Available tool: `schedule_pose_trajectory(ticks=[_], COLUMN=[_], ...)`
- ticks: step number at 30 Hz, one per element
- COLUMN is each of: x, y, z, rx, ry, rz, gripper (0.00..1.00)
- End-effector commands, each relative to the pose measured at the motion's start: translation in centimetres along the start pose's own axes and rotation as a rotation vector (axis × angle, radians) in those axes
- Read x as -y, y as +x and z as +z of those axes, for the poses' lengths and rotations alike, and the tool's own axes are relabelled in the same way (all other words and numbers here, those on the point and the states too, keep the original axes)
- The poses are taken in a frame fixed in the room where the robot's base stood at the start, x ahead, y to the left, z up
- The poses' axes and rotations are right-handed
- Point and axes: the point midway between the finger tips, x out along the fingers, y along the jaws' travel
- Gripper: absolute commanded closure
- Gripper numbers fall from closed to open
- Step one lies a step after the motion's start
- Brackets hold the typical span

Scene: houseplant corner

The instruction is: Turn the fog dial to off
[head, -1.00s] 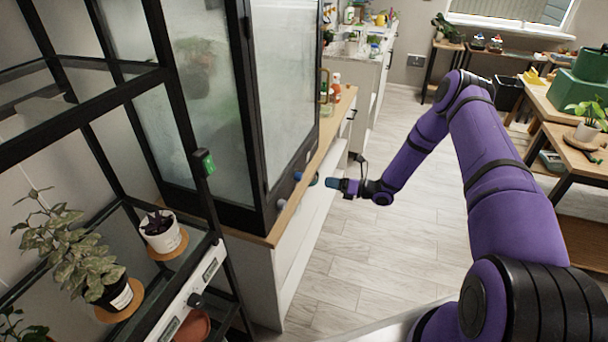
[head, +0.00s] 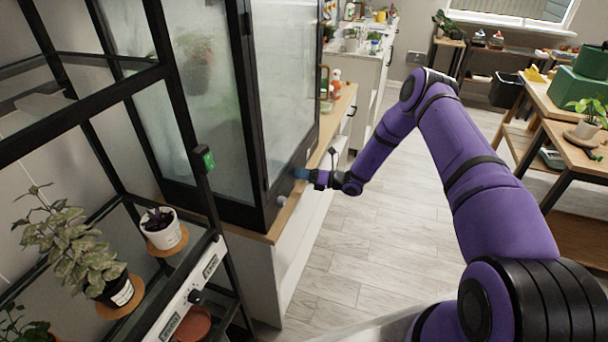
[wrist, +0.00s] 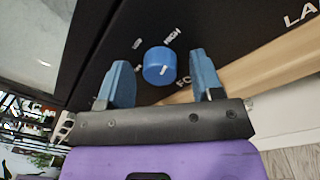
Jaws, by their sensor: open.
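The fog dial (wrist: 159,66) is a round blue knob on a black panel in the wrist view. A HIGH label sits above it to the right, and another small label sits above left. Lettering starting "FO" is partly covered below right. A short pale mark shows on the dial's face; its setting cannot be told. My gripper (wrist: 161,62) is open, with one blue finger on each side of the dial. Gaps show between fingers and dial. In the head view my gripper (head: 303,174) is at the cabinet's lower front edge and hides the dial.
The glass cabinet (head: 283,85) stands on a wood-topped counter (head: 326,130) with bottles (head: 335,77) behind. A black plant shelf (head: 217,262) is at the left. The floor (head: 370,235) to the right is clear.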

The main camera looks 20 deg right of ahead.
Motion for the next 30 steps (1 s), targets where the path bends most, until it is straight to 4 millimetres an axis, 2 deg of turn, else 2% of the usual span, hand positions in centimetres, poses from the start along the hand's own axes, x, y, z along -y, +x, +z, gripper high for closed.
schedule_pose_trajectory(ticks=[2, 6, 8, 9, 20, 30], x=[0.00, 0.00, 0.00, 0.00, 0.01, -0.05], y=[-0.02, -0.03, -0.03, -0.04, -0.07, -0.14], z=[0.00, -0.01, -0.01, 0.00, 0.02, 0.02], rx=[0.000, 0.000, 0.000, 0.000, -0.002, -0.012], ry=[0.000, 0.000, 0.000, 0.000, -0.054, -0.296], rz=[0.000, 0.000, 0.000, 0.000, -0.003, -0.012], gripper=[0.40, 0.72, 0.86, 0.89, 0.89, 0.89])
